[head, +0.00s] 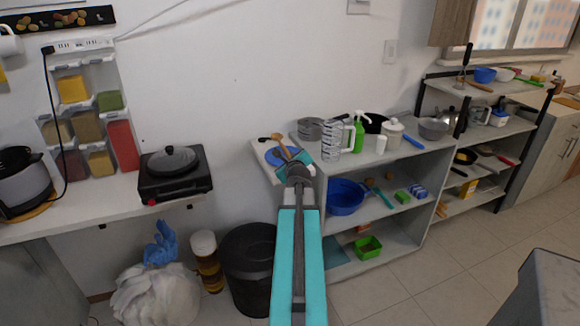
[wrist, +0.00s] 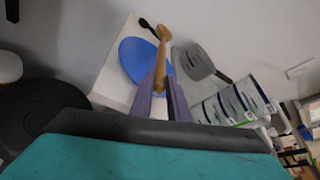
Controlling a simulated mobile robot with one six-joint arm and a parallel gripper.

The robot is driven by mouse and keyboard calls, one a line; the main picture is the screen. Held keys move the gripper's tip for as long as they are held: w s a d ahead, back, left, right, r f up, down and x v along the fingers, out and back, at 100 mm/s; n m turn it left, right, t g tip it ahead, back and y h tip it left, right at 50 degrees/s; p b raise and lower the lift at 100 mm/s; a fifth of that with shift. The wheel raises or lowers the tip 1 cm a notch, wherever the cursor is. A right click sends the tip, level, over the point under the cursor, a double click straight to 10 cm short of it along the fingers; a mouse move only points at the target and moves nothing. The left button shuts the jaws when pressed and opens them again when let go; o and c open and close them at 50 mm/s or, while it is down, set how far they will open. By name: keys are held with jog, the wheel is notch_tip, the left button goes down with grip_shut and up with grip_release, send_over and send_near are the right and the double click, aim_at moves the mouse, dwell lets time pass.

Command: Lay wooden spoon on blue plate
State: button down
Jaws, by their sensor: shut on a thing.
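The wooden spoon (wrist: 161,59) is in my gripper (wrist: 161,97), which is shut on it near its lower end in the wrist view. The blue plate (wrist: 136,60) lies on a small white surface (wrist: 114,84), and the spoon overlaps its right side in that view. I cannot tell whether the spoon touches the plate. In the head view the spoon (head: 281,145), the plate (head: 280,155) and my gripper (head: 298,164) are close together at the white surface left of the shelf. My gripper hides part of the plate there.
A dark-handled utensil (head: 264,139) lies behind the plate. A grey pot (head: 309,129), a clear striped jug (head: 332,140) and a green bottle (head: 358,132) stand just right. A black bin (head: 249,266) is below. A black hot plate (head: 175,182) stands on the left counter.

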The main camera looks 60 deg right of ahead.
jog(key=shift+f+p, duration=0.3)
jog(key=shift+f, duration=1.25)
jog(key=c, duration=1.7)
grip_release()
jog(key=shift+f+b, duration=0.25)
jog(key=shift+b, duration=0.25)
